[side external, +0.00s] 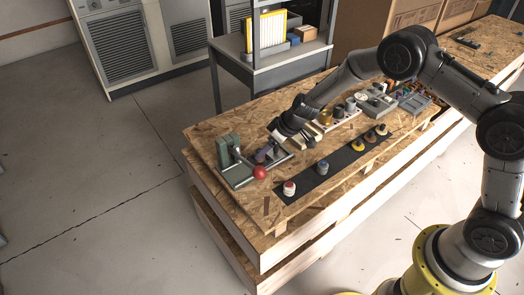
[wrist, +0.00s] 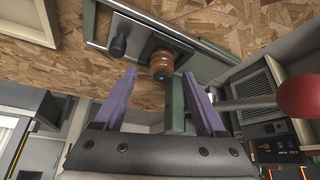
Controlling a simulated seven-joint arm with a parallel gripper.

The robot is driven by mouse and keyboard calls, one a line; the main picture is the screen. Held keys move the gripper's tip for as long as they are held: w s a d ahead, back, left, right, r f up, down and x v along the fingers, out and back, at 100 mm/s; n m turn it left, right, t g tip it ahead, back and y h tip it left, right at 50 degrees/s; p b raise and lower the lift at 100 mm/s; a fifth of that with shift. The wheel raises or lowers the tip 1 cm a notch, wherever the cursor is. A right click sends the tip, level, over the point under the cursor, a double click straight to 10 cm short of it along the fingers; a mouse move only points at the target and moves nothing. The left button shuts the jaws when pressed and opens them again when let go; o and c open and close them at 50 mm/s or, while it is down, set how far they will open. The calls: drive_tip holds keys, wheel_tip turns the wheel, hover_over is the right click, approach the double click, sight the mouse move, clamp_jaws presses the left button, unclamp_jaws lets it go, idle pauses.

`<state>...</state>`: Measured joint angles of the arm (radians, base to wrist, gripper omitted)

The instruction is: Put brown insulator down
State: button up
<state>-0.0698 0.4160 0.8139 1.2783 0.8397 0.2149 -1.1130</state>
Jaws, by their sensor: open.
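My gripper (side external: 264,154) is low over the fixture at the left end of the wooden bench. In the wrist view its two purple fingers (wrist: 160,76) are spread apart with nothing held between them. The brown insulator (wrist: 161,64), ribbed and round, stands on a dark plate of the fixture (wrist: 200,40), just beyond the fingertips and roughly centred between them. I cannot tell whether a fingertip touches it. In the side view I cannot make the insulator out near the gripper.
A black knob (wrist: 118,47) stands beside the insulator. A green block (side external: 228,148) and a red ball on a rod (side external: 260,172) are close to the gripper. A dark strip (side external: 340,162) with several insulators lies at the bench front. Trays (side external: 377,104) stand farther right.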

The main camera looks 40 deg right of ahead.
drive_tip(key=v, duration=0.9)
drive_tip(key=s+r+m, duration=0.1)
drive_tip(key=s+r, duration=1.1)
drive_tip(key=r, duration=0.4)
drive_tip(key=s+d+r+m+h, duration=0.1)
drive_tip(key=s+d+r, duration=0.1)
drive_tip(key=s, duration=0.9)
drive_tip(key=s+d+r+m+h, duration=0.1)
drive_tip(key=s+d+m, duration=0.1)
drive_tip(key=s, duration=0.9)
drive_tip(key=shift+s+d+r+m, duration=0.3)
drive_tip(key=shift+s+d+r, duration=0.1)
drive_tip(key=shift+d, duration=0.5)
